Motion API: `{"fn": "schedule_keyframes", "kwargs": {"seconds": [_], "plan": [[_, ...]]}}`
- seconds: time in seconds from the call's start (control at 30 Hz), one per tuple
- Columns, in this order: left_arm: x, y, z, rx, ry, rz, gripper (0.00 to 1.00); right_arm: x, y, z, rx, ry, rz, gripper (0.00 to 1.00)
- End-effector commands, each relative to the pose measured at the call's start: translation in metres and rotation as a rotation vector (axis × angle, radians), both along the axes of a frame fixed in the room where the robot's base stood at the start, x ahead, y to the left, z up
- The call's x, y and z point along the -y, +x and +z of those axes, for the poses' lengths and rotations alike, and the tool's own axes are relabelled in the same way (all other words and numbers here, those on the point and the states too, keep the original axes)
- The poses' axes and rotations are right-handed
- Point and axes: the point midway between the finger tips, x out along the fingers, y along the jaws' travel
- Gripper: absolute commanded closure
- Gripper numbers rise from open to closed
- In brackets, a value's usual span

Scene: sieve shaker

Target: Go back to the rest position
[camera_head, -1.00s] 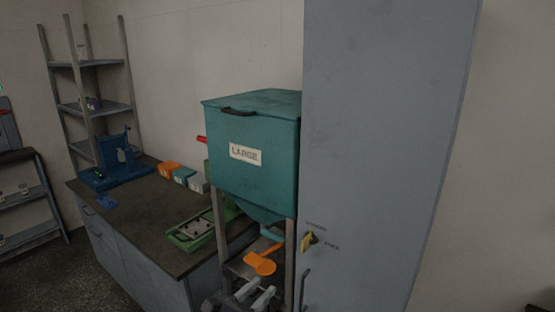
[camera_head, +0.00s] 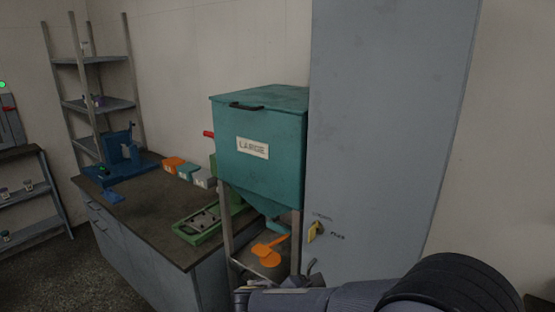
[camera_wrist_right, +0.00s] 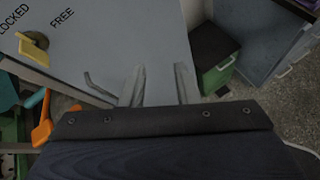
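My right arm reaches in from the lower right of the head view, with its gripper (camera_head: 248,293) at the bottom edge, in front of the teal hopper's stand. In the right wrist view the two fingers of this gripper (camera_wrist_right: 160,84) are apart with nothing between them. The tall grey cabinet (camera_head: 390,130) rises behind the arm; its yellow knob (camera_head: 315,231) also shows in the wrist view (camera_wrist_right: 33,46). My left gripper is in neither view.
The teal hopper (camera_head: 260,170) labelled LARGE stands left of the cabinet, with an orange scoop-like part (camera_head: 268,251) below. A dark-topped bench (camera_head: 150,215) holds a green tray (camera_head: 208,220) and small bins. The wrist view shows a green-fronted box (camera_wrist_right: 217,75) and floor.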

Motion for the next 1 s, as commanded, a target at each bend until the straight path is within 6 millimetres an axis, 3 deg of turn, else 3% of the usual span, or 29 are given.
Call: {"fn": "schedule_keyframes", "kwargs": {"seconds": [0.03, 0.2, 0.4, 0.6, 0.7, 1.0], "plan": [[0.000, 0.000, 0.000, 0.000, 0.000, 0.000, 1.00, 0.020, -0.008, -0.001, -0.009, 0.089, -0.072, 0.72], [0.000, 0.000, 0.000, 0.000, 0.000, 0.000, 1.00, 0.080, -0.057, -0.012, -0.021, 0.469, -0.393, 0.72], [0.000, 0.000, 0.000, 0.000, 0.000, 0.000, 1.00, 0.115, -0.130, -0.015, 0.058, 0.948, -0.835, 0.72], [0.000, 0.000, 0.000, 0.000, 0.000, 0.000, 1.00, 0.116, -0.186, -0.006, 0.228, 1.381, -1.256, 0.72], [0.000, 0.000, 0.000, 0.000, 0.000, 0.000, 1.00, 0.111, -0.204, -0.001, 0.327, 1.557, -1.427, 0.72], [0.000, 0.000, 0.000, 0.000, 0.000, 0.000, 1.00, 0.101, -0.220, 0.009, 0.495, 1.809, -1.658, 0.72]]}}
